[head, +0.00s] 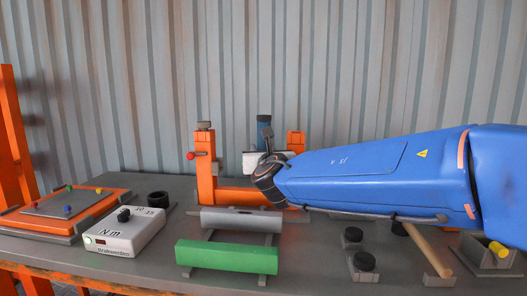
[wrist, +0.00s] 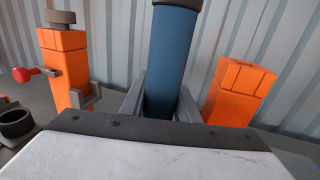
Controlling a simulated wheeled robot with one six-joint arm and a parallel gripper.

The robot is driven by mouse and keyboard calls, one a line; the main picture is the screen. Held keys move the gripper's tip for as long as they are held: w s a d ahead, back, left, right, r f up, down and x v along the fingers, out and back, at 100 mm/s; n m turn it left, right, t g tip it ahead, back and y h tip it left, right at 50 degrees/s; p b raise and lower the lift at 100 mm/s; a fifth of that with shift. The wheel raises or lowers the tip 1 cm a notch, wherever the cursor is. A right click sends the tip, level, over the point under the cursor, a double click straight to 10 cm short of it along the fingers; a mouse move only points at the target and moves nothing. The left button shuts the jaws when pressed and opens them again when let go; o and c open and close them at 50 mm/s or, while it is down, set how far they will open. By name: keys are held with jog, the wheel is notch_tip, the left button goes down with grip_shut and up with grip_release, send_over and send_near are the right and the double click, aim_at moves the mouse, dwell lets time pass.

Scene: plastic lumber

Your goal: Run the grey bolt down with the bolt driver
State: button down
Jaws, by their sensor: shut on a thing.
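My gripper (head: 266,140) is shut on the blue cylindrical handle of what looks like the bolt driver (head: 264,120). In the wrist view the blue handle (wrist: 172,55) stands nearly upright between the grey fingers of my gripper (wrist: 160,106); its lower end is hidden behind the white gripper body. The right orange post (wrist: 238,92) shows no grey head on top.
A red knob (head: 190,155) sticks out from the left post. A white control box (head: 125,232), an orange tray (head: 95,203) and a dark ring (head: 157,198) are at left. Grey (head: 241,219) and green (head: 227,257) bars lie in front. A wooden handle (head: 428,250) lies at right.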

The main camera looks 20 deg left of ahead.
jog(key=shift+f, duration=2.75)
jog(key=shift+f, duration=1.45)
dwell(1.0)
jog(key=shift+r, duration=2.7)
